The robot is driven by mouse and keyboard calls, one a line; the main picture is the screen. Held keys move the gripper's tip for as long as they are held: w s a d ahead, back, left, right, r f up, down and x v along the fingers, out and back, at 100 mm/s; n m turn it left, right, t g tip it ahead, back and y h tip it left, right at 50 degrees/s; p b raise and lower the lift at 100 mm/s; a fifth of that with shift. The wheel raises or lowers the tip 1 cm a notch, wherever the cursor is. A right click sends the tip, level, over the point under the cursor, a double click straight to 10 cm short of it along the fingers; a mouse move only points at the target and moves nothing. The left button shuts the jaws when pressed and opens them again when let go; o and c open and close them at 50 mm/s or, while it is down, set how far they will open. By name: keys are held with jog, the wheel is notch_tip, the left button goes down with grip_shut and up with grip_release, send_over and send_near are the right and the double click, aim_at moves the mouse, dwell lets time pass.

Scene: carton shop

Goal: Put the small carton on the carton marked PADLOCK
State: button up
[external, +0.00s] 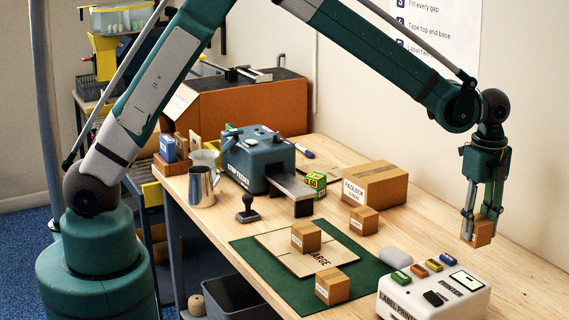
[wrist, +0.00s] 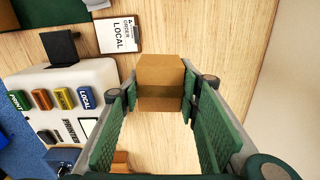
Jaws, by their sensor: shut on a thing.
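My gripper (external: 480,215) is at the right of the external view, pointing down above the table and shut on a small brown carton (external: 484,231). In the wrist view the held carton (wrist: 160,76) sits between the two green-padded fingers (wrist: 158,105). The carton marked PADLOCK (external: 384,184) lies flat near the wall, behind and left of my gripper, apart from it. Its top looks bare. I cannot make it out in the wrist view.
A white label printer (external: 435,298) with coloured buttons stands in front of my gripper. Small cartons stand on the table (external: 364,220) and mat (external: 306,237), with another at the mat's front (external: 332,286). A blue-green machine (external: 257,160) stands left of the PADLOCK carton.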

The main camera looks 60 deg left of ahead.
jog(key=w+a+r+p, duration=0.1)
jog(key=w+a+r, duration=0.1)
jog(key=a, duration=1.4)
jog(key=w+a+r+p, duration=0.2)
jog(key=a+r, duration=0.2)
jog(key=a, duration=1.3)
jog(key=w+a+r+p, duration=0.1)
jog(key=w+a+r, duration=0.1)
jog(key=a, duration=1.5)
jog(key=shift+r+n, duration=0.4)
jog(key=shift+r, duration=0.35)
send_over(376, 171)
jog(key=shift+f+p, duration=0.35)
jog(key=shift+f, duration=2.8)
jog(key=shift+f, duration=0.1)
jog(key=shift+f, duration=1.75)
jog(key=shift+f, duration=0.15)
